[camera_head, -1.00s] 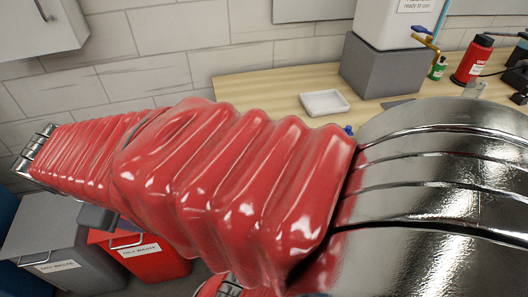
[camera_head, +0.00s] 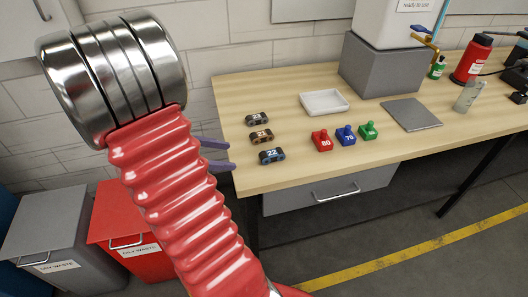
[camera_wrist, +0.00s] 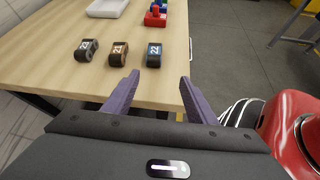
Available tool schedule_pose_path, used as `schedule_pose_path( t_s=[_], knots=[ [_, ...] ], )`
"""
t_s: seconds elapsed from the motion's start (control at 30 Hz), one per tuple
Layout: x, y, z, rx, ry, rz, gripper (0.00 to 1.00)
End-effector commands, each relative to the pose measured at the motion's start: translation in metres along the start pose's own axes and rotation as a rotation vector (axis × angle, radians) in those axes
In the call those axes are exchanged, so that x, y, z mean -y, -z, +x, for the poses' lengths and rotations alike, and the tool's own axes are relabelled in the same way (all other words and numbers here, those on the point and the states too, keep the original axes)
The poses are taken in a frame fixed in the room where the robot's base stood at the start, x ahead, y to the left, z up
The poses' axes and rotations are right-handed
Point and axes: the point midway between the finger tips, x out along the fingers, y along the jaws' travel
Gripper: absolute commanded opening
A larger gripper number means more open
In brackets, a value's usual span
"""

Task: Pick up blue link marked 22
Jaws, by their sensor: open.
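The blue link marked 22 (camera_head: 272,156) lies on the wooden table near its front left edge. In the wrist view the blue link (camera_wrist: 154,55) is just beyond the fingertips, roughly in line with the gap between them. My gripper (camera_head: 230,155) is open and empty at the table's left edge, left of the blue link. In the wrist view my gripper (camera_wrist: 159,77) shows two spread purple fingers, not touching the link. A brown link (camera_head: 262,136) and a dark grey link (camera_head: 258,119) lie in a row behind the blue one.
Red (camera_head: 322,141), blue (camera_head: 346,135) and green (camera_head: 368,131) knobbed blocks stand right of the links. A white tray (camera_head: 325,102) and a grey plate (camera_head: 411,114) lie farther back. Waste bins (camera_head: 130,238) stand on the floor left of the table (camera_head: 300,180).

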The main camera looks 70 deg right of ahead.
Motion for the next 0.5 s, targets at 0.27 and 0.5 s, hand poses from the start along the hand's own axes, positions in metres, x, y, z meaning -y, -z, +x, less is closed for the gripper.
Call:
schedule_pose_path(
  t_s=[0.27,0.5],
  knots=[
    [-0.016,-0.004,0.035,0.119,0.024,-0.105,0.52],
    [-0.017,-0.004,0.035,0.124,0.023,-0.108,0.52]
  ],
)
